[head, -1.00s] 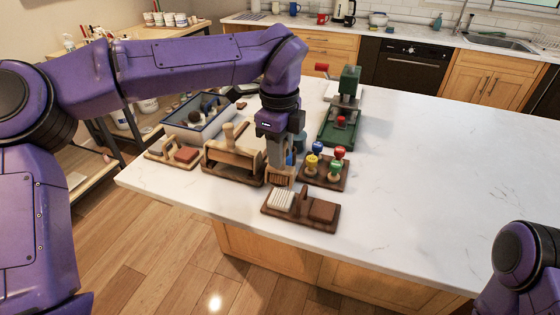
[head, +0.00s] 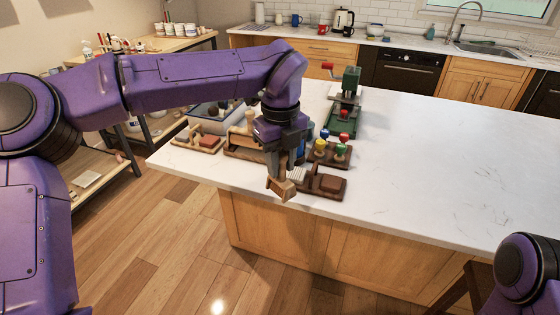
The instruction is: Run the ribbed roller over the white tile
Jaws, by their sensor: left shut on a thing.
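My left gripper (head: 281,168) points down and is shut on the ribbed roller (head: 281,189), a light wooden tool that looks tilted. The roller is at the left front end of a dark wooden tray (head: 334,195). The white tile (head: 298,174) lies in the left part of that tray, partly hidden by the gripper and roller. A brown tile (head: 331,184) lies in the right part. I cannot tell whether the roller touches the white tile. My right gripper is not in view.
Behind the tray stands a rack of colored knobs (head: 341,150). A green press (head: 344,116) with a red handle is farther back. The counter's right side (head: 440,160) is clear.

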